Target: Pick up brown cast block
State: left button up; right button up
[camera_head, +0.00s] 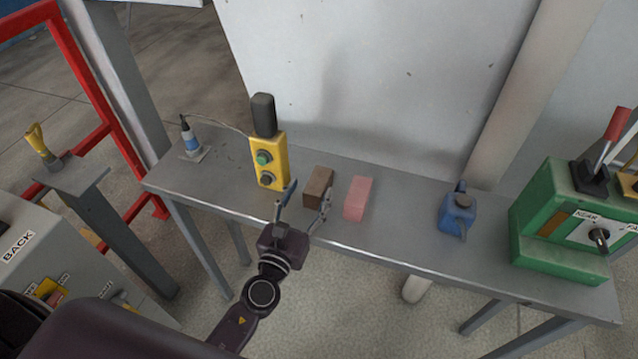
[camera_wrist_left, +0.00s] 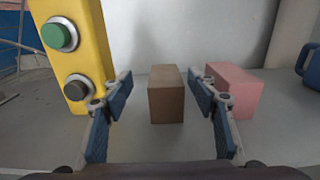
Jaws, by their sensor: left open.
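The brown cast block (camera_head: 317,187) stands on the grey metal table, between a yellow button box and a pink block. My left gripper (camera_head: 303,205) is open at the table's front edge, close in front of the brown block. In the left wrist view the brown block (camera_wrist_left: 166,95) lies between the two blue-padded fingers (camera_wrist_left: 162,110), with gaps on both sides. It looks a little beyond the fingertips; I cannot tell whether they overlap it in depth. My right gripper is not in view.
The yellow button box (camera_head: 268,160) stands close left of the left finger. The pink block (camera_head: 358,198) is close right of the right finger. A blue can (camera_head: 458,212) and a green lever box (camera_head: 560,225) stand further right. A white wall (camera_head: 370,80) rises behind the table.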

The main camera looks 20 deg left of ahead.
aim_at(318, 180)
pick_arm(q)
jog(key=shift+w+d+p, duration=0.15)
jog(key=shift+w+d, duration=0.05)
jog(key=shift+w, duration=0.45)
jog(key=shift+w+d+p, duration=0.15)
jog(key=shift+w, duration=0.45)
jog(key=w, duration=0.2)
jog(key=shift+w+d+f, duration=0.1)
jog(key=shift+w+f, duration=0.15)
jog(key=shift+w, duration=0.1)
jog(key=c, duration=1.4)
grip_shut()
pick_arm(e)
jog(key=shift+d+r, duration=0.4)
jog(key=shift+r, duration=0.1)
pick_arm(q)
jog(key=shift+r, duration=0.15)
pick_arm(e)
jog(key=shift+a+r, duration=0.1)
